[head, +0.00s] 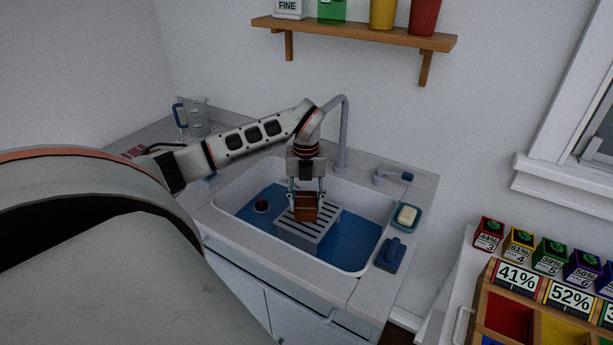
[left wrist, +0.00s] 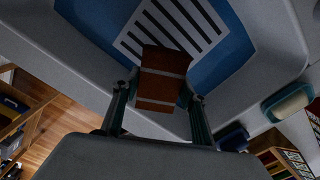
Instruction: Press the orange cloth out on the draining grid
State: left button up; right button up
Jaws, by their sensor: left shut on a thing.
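The orange cloth (head: 306,207) looks like a folded brown-orange block over the draining grid. It also shows in the left wrist view (left wrist: 162,78), between the two fingers. My left gripper (head: 306,193) points down and is shut on the cloth. The draining grid (head: 318,226) is a pale slatted stand in the sink; its slats show in the left wrist view (left wrist: 190,14) beyond the cloth. I cannot tell whether the cloth touches the slats. My right gripper is not in view.
The faucet (head: 343,130) rises behind my left gripper. A soap dish (head: 401,222) and a blue item (head: 391,253) sit on the right rim. A jug (head: 196,117) stands at the back left.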

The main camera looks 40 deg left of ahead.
aim_at(306, 228)
pick_arm(q)
jog(key=shift+f, duration=3)
jog(key=shift+f, duration=0.4)
jog(key=shift+s+d+f+b, duration=0.1)
jog(key=shift+f+b, duration=0.2)
jog(key=shift+f, duration=0.15)
jog(key=shift+r+p, duration=0.3)
jog(key=shift+r, duration=3.35)
